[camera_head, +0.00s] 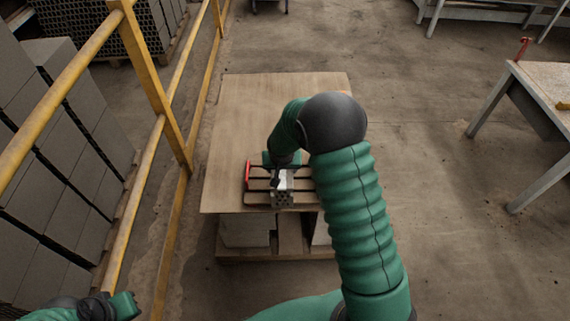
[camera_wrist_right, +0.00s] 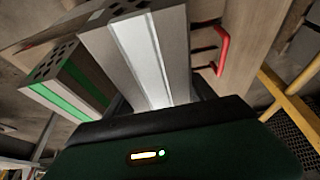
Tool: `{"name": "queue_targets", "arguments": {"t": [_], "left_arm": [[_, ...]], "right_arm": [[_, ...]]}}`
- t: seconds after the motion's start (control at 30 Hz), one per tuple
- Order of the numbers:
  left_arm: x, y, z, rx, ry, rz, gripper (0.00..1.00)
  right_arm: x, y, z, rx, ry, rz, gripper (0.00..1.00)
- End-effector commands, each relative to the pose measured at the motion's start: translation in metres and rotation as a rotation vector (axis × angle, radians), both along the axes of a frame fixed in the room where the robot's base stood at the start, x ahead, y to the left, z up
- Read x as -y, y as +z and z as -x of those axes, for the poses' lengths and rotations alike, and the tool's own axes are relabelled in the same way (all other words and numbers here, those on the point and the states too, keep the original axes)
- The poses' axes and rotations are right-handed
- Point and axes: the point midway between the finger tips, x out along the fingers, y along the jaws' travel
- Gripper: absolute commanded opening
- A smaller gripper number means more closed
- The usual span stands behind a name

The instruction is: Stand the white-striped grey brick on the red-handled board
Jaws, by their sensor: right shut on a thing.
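The white-striped grey brick (camera_head: 283,198) is over the slatted red-handled board (camera_head: 256,198), its holed end facing the front. Whether it touches the board I cannot tell. In the right wrist view its white stripe (camera_wrist_right: 142,55) runs lengthwise between the dark fingers. My right gripper (camera_wrist_right: 160,98) is shut on this brick. The board's red handle (camera_head: 248,174) is left of the brick; it also shows in the right wrist view (camera_wrist_right: 222,48). My left gripper (camera_head: 124,305) is partly seen at the lower left; its jaws are unclear.
A green-striped brick (camera_wrist_right: 68,82) shows beside the held brick in the right wrist view; I cannot pick it out in the head view. The board lies near the front of a wooden tabletop (camera_head: 240,110), clear at the back. A yellow railing (camera_head: 157,85) runs along the left.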

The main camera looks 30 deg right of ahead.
Motion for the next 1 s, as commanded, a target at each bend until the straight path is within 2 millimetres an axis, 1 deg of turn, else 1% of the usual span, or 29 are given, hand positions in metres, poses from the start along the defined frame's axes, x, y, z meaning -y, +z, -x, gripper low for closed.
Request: {"name": "queue_targets", "arguments": {"t": [0.03, 0.1, 0.23, 0.33, 0.5, 0.53, 0.73, 0.77, 0.9, 1.0], "left_arm": [[0.000, 0.001, 0.000, 0.000, 0.000, 0.000, 0.00], [0.000, 0.001, 0.000, 0.000, 0.000, 0.000, 0.00], [0.000, 0.000, 0.000, 0.000, 0.000, 0.000, 0.00], [0.000, -0.003, 0.000, 0.000, 0.000, 0.000, 0.00], [0.000, -0.013, 0.000, 0.000, 0.000, 0.000, 0.00], [0.000, -0.013, 0.000, 0.000, 0.000, 0.000, 0.00], [0.000, -0.012, 0.000, 0.000, 0.000, 0.000, 0.00], [0.000, -0.012, 0.000, 0.000, 0.000, 0.000, 0.00], [0.000, -0.012, 0.000, 0.000, 0.000, 0.000, 0.00], [0.000, -0.012, 0.000, 0.000, 0.000, 0.000, 0.00]], "right_arm": [[0.009, 0.000, -0.011, 0.004, -0.004, -0.001, 0.00], [0.020, -0.002, -0.024, 0.004, -0.004, -0.001, 0.00], [0.029, -0.003, -0.038, 0.004, -0.001, 0.001, 0.00], [0.031, -0.009, -0.041, 0.003, 0.001, 0.001, 0.00], [0.031, -0.036, -0.040, 0.001, 0.001, 0.001, 0.00], [0.031, -0.038, -0.041, 0.001, 0.001, 0.001, 0.00], [0.031, -0.039, -0.041, 0.003, 0.001, 0.001, 0.00], [0.030, -0.040, -0.039, -0.001, 0.001, 0.000, 0.66], [0.030, -0.040, -0.039, -0.001, 0.001, 0.000, 0.84], [0.030, -0.040, -0.039, -0.001, 0.001, 0.000, 0.85]]}}
